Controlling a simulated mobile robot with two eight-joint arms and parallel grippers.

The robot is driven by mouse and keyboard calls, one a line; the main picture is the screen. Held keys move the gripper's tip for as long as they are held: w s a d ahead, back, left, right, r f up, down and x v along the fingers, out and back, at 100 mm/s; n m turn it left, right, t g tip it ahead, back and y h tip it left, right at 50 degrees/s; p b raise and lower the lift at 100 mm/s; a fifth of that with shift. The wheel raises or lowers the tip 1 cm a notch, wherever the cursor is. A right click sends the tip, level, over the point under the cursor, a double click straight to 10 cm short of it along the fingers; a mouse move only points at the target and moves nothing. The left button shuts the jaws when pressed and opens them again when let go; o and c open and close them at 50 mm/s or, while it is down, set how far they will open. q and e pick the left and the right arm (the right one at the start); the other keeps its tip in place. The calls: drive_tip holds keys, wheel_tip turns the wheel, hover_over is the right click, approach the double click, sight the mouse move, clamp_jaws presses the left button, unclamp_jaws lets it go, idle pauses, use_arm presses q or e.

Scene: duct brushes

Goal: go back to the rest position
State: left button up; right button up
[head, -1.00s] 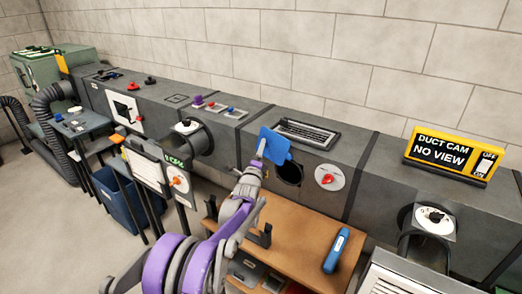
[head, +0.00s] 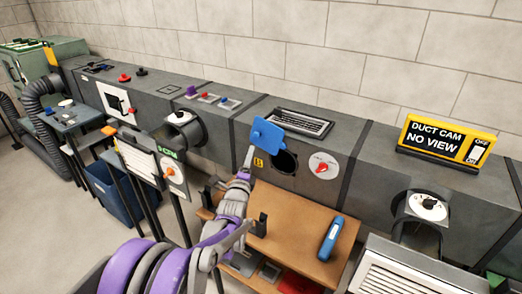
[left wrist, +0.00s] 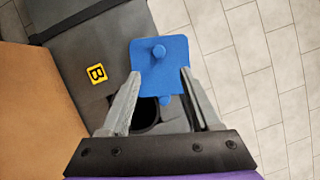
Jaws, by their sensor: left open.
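My left gripper (head: 249,158) is in front of the grey duct, just left of the blue flap (head: 268,135). The flap stands raised at a dark round opening (head: 285,163) in the duct. In the left wrist view my left gripper (left wrist: 160,74) is open, with its two grey fingers apart. The blue flap (left wrist: 148,68) with its round knob shows between and beyond the fingertips; I cannot tell whether they touch it. The dark opening lies partly hidden below the flap. My right gripper is not in view.
A wooden bench (head: 298,243) with a blue handheld tool (head: 331,238) stands before the duct. A yellow "DUCT CAM NO VIEW" sign (head: 443,139) is on the duct at right. A clipboard stand (head: 137,160) and dark blue bin (head: 113,196) are left.

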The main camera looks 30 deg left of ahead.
use_arm(q)
drive_tip(key=s+d+r+n+g+h+p, duration=0.2)
drive_tip(key=s+d+n+g+h+p, duration=0.3)
drive_tip(key=s+d+n, duration=0.55)
drive_tip(key=s+d+f+n+g+p, duration=0.1)
drive_tip(key=s+d+n+g, duration=0.1)
drive_tip(key=s, duration=0.7)
drive_tip(key=s+d+f+n+g+p, duration=0.2)
drive_tip(key=s+d+g, duration=0.1)
drive_tip(key=s, duration=0.6)
drive_tip(key=s+d+f+n+g+p, duration=0.1)
drive_tip(key=s+d+n+g+p, duration=0.1)
drive_tip(key=s+d, duration=0.3)
drive_tip(key=s+n+g, duration=0.1)
drive_tip(key=s, duration=0.3)
drive_tip(key=shift+f+h, duration=0.3)
drive_tip(key=shift+f, duration=0.05)
